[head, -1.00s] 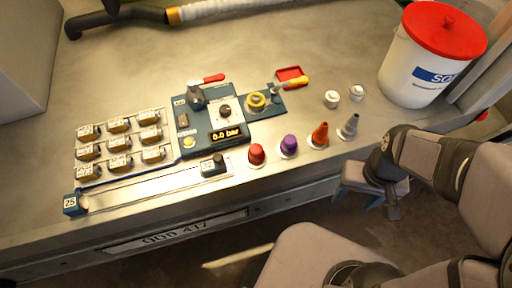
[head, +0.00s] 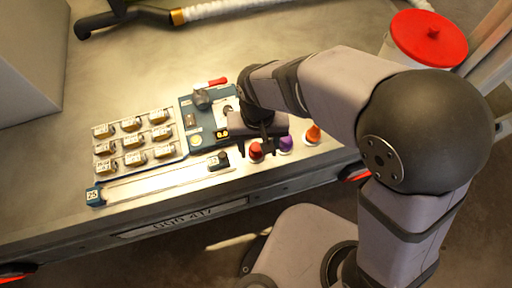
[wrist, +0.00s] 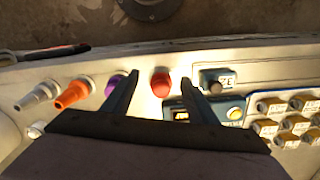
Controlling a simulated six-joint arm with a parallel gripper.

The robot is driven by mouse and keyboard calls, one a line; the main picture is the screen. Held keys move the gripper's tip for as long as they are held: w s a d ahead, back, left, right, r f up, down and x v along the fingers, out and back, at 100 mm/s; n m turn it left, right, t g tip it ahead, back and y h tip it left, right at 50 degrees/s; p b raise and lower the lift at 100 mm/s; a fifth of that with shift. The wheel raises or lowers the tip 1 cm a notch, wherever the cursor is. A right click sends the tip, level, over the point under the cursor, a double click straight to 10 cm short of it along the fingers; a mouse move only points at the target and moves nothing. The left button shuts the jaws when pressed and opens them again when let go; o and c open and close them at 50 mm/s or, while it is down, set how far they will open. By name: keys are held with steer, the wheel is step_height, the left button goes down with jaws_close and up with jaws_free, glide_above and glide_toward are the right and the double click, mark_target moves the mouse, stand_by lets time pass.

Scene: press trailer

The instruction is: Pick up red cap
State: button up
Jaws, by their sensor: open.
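The red cap (head: 256,151) stands on the table's front strip, left of the purple cap (head: 286,144). My gripper (head: 262,146) is over the red cap in the head view, its jaws apart and empty. In the wrist view the red cap (wrist: 160,83) shows between the two spread fingers of my gripper (wrist: 160,80). The purple cap (wrist: 113,85) lies just outside the left finger there. I cannot tell exactly how high the fingertips are above the cap.
An orange cone (head: 313,133) and a grey cone (wrist: 38,96) stand past the purple cap. The control panel (head: 195,125), partly hidden by my arm, is close behind the red cap. A tray of labelled blocks (head: 133,143) and a slider rail (head: 160,180) lie left.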

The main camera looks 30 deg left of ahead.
mark_target(256, 147)
steer(key=a+r+m, duration=0.1)
steer(key=w+a+m, duration=0.1)
steer(key=m, duration=0.1)
steer(key=shift+w+a+r+y, duration=0.1)
steer(key=shift+w+r+y, duration=0.05)
steer(key=shift+r+y, duration=0.2)
steer(key=shift+w+a+r+m, duration=0.15)
steer(key=shift+r+m, duration=0.1)
steer(key=shift+m, duration=0.75)
steer(key=m, duration=0.4)
steer(key=shift+d+m, duration=0.25)
steer(key=shift+m, duration=0.15)
steer(key=shift+d+f, duration=0.15)
steer(key=shift+f, duration=1.7)
steer(key=shift+d+f, duration=0.1)
steer(key=shift+f, duration=1.75)
steer(key=c, duration=0.9)
